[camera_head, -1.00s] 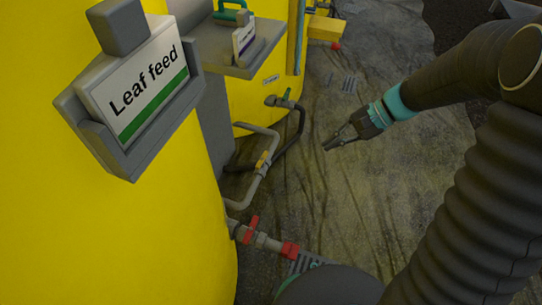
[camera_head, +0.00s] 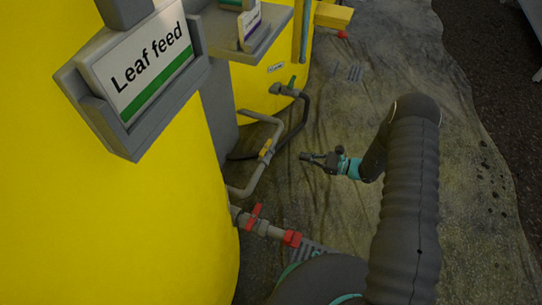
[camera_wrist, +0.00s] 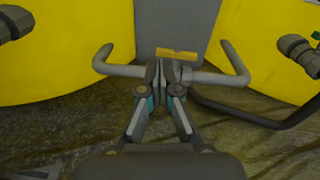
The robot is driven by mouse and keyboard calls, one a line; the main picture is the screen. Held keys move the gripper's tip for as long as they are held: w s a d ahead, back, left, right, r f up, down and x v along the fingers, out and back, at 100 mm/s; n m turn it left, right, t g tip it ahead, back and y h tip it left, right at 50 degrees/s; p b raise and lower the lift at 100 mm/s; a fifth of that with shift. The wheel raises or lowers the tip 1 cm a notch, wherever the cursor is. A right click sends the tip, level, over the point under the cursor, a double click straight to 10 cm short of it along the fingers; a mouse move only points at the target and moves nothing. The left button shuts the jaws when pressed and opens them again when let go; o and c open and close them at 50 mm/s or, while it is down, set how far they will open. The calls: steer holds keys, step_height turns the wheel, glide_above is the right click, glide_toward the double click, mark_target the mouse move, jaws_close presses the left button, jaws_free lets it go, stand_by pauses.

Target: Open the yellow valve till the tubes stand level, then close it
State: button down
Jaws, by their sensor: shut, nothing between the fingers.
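The yellow valve (camera_head: 265,149) sits on a grey pipe (camera_head: 243,190) that links the two yellow tanks low down. In the wrist view the valve's yellow handle (camera_wrist: 177,53) lies across the picture, just beyond my fingertips, in line with the pipe (camera_wrist: 212,78). My gripper (camera_head: 304,157) is shut and empty, to the right of the valve in the head view and apart from it. In the wrist view my gripper (camera_wrist: 160,68) points at the pipe and hides part of the valve body.
A red-handled valve (camera_head: 253,217) is on the near tank (camera_head: 160,220). A green-handled valve (camera_head: 290,86) with a dark hose (camera_head: 300,120) is on the far tank (camera_head: 255,100). A "Leaf feed" sign (camera_head: 150,60) juts out. The floor (camera_head: 330,215) to the right is clear.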

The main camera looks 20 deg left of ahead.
step_height(320, 180, down, 6)
steer(key=m+t, duration=0.2)
glide_toward(265, 153)
steer(key=shift+m, duration=0.4)
steer(key=a, duration=0.4)
steer(key=w+a, duration=0.1)
steer(key=a, duration=0.2)
steer(key=shift+f+p, duration=0.3)
steer(key=shift+a, duration=0.15)
